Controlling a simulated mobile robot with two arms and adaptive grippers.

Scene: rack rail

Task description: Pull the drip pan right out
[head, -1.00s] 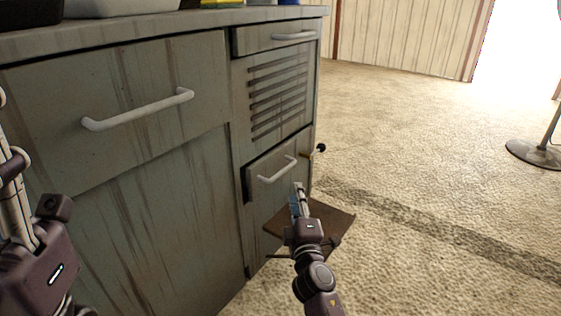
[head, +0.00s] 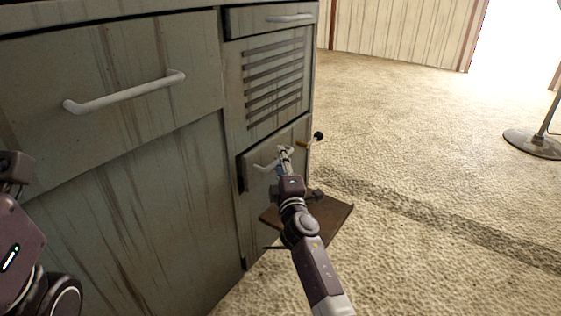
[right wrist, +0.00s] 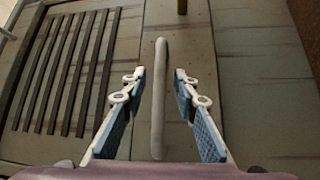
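A low grey-green front with a white bar handle (head: 266,162) is at the cabinet's lower right; I take this as the drip pan (head: 256,178). A dark gap shows along its left edge. My right gripper (head: 285,153) is at this handle. In the right wrist view, the handle (right wrist: 159,100) stands between the two blue-padded fingers of my right gripper (right wrist: 157,110), with room on both sides. The fingers are open and not closed on it. My left arm is at the left edge of the head view; its fingertips do not show clearly.
The cabinet (head: 130,190) also has a large handled front, a small top drawer (head: 270,20) and a vent (head: 275,80). A black knob (head: 318,136) sticks out beside the low front. A brown board (head: 330,215) juts out below. Floor at right is clear up to a stand base (head: 533,144).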

